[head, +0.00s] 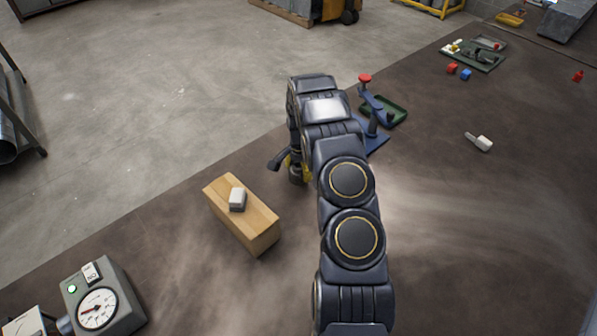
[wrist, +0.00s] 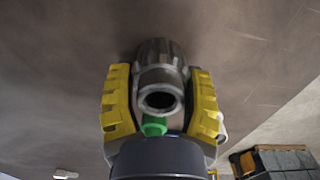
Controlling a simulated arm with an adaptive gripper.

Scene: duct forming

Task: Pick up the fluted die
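The fluted die (wrist: 158,73) is a grey metal cylinder with ribbed sides and a round hole in the end facing the wrist camera. My gripper (wrist: 160,72) has its yellow fingers on both sides of the die, very close to it. I cannot tell whether they press on it. In the head view, my gripper (head: 292,163) points down at the table beside the blue press, partly hidden by my arm. The die (head: 296,176) shows just below it as a small grey shape. Whether it rests on the table is unclear. A green piece (wrist: 154,125) shows between the finger bases.
A wooden block (head: 245,222) with a pale piece (head: 237,199) on it stands at left. A blue press (head: 374,122) with a red knob and a green tray (head: 397,112) are just behind my arm. A dial gauge (head: 100,305) is front left. The table right of my arm is mostly clear.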

